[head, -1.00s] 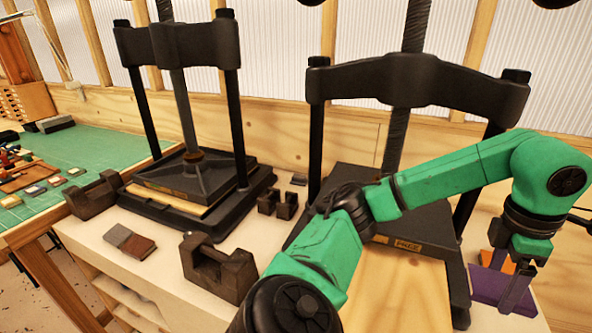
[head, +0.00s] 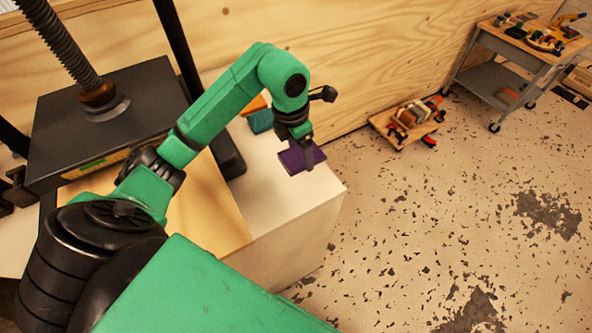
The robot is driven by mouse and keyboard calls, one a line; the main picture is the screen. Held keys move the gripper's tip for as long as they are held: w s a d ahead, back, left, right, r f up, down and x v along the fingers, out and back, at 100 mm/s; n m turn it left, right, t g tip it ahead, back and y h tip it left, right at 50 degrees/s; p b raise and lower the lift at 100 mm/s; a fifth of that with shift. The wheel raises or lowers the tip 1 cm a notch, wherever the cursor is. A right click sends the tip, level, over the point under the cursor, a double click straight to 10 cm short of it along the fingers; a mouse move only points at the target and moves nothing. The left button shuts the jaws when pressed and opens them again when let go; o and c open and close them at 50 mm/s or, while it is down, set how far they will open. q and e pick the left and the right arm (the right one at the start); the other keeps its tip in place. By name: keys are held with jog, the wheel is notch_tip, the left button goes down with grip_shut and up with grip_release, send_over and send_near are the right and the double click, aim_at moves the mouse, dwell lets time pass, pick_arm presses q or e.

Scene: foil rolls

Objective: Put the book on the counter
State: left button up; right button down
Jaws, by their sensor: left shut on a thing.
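A purple book (head: 293,161) is in the fingers of my left gripper (head: 308,154), at the right end of the white counter (head: 285,203). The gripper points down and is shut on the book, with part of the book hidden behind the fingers. I cannot tell whether the book touches the counter top or is just above it. My right gripper is not in view.
A teal item (head: 260,121) and an orange item (head: 254,104) stand behind my left forearm, near the wall. A black press (head: 110,120) with a wooden board (head: 218,205) is at left. Beyond the counter's right edge is open speckled floor (head: 430,220), with a grey cart (head: 510,70).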

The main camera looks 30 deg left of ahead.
aim_at(300, 182)
pick_arm(q)
jog(key=f+p, duration=0.1)
jog(key=f, duration=0.4)
jog(key=f+p, duration=0.1)
jog(key=f, duration=0.4)
jog(key=shift+s, duration=0.2)
jog(key=shift+f, duration=0.1)
jog(key=o, duration=1.2)
jog(key=shift+a+r, duration=0.1)
jog(key=shift+r, duration=0.3)
jog(key=r+b, duration=0.1)
jog(key=r, duration=0.2)
jog(key=s+r+b, duration=0.1)
jog(key=r, duration=0.3)
jog(key=r+b, duration=0.1)
jog(key=r, duration=0.2)
jog(key=shift+s+a+r+b, duration=0.2)
jog(key=shift+a+r+b, duration=0.15)
jog(key=shift+a+b, duration=0.05)
jog(key=shift+s+r, duration=0.1)
jog(key=shift+r, duration=0.25)
